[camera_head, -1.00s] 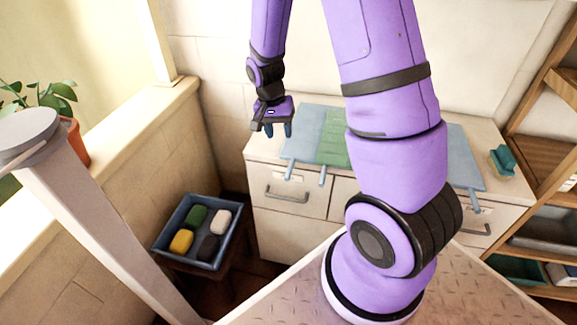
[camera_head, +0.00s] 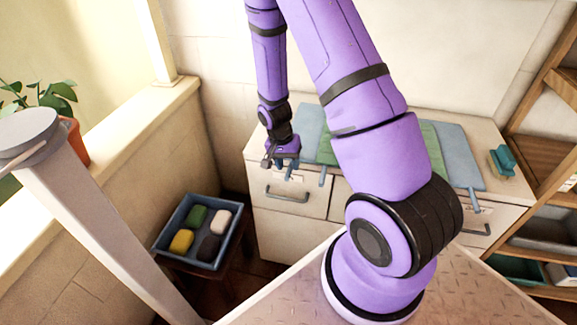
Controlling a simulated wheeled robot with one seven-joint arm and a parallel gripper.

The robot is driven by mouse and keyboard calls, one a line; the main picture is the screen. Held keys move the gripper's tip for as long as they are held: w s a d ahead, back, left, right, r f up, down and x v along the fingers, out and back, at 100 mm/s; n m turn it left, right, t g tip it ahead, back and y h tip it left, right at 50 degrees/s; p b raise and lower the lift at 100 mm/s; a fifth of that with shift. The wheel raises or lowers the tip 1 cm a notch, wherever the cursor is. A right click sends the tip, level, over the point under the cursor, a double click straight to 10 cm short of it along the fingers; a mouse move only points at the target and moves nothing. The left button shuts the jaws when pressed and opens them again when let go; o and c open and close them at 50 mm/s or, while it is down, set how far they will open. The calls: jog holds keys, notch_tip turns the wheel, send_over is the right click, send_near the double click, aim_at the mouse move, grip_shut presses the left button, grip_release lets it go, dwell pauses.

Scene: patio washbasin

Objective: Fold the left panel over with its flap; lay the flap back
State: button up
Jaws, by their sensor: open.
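A blue cloth with a green middle lies spread on the cabinet top. Its left blue panel (camera_head: 309,122) shows beside my arm, and part of the green middle (camera_head: 325,150) shows to its right. The blue right panel (camera_head: 460,160) shows past my arm. My gripper (camera_head: 281,170) is open, pointing down at the front left corner of the left panel. Whether its fingers touch the cloth I cannot tell. My arm hides much of the cloth's middle, and the gripper hides the left panel's front corner.
The cabinet top (camera_head: 262,140) has a bare strip at left. A blue tray (camera_head: 160,243) with several coloured blocks stands low at left. Wooden shelves (camera_head: 550,160) stand at right. A grey post (camera_head: 95,215) rises at left.

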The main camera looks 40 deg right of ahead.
jog(key=shift+s+f, duration=0.15)
jog(key=shift+f, duration=0.5)
grip_shut()
jog(key=shift+d+r, duration=0.1)
